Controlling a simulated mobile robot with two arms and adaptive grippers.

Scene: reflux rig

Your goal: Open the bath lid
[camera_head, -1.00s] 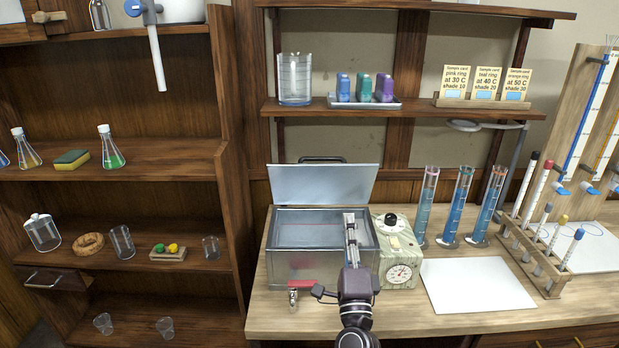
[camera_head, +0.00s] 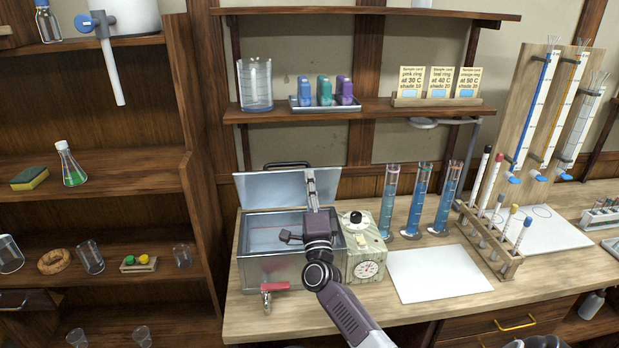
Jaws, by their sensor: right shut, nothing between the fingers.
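The metal water bath (camera_head: 275,272) stands on the left of the bench. Its lid (camera_head: 265,188) is tilted up and back at the rear, with a dark handle (camera_head: 287,164) at its top edge, so the bath's inside (camera_head: 270,238) shows. My right gripper (camera_head: 311,174) is shut and empty. It reaches over the bath from the front, with its fingertips in front of the raised lid; I cannot tell whether they touch it. My right arm hides part of the bath's right side. My left gripper is not in view.
A control box (camera_head: 364,250) with a knob and dial stands right of the bath. Several blue-filled cylinders (camera_head: 418,200) and a test tube rack (camera_head: 490,240) stand farther right. A red-handled tap (camera_head: 273,288) juts from the bath's front. A white sheet (camera_head: 438,274) lies clear.

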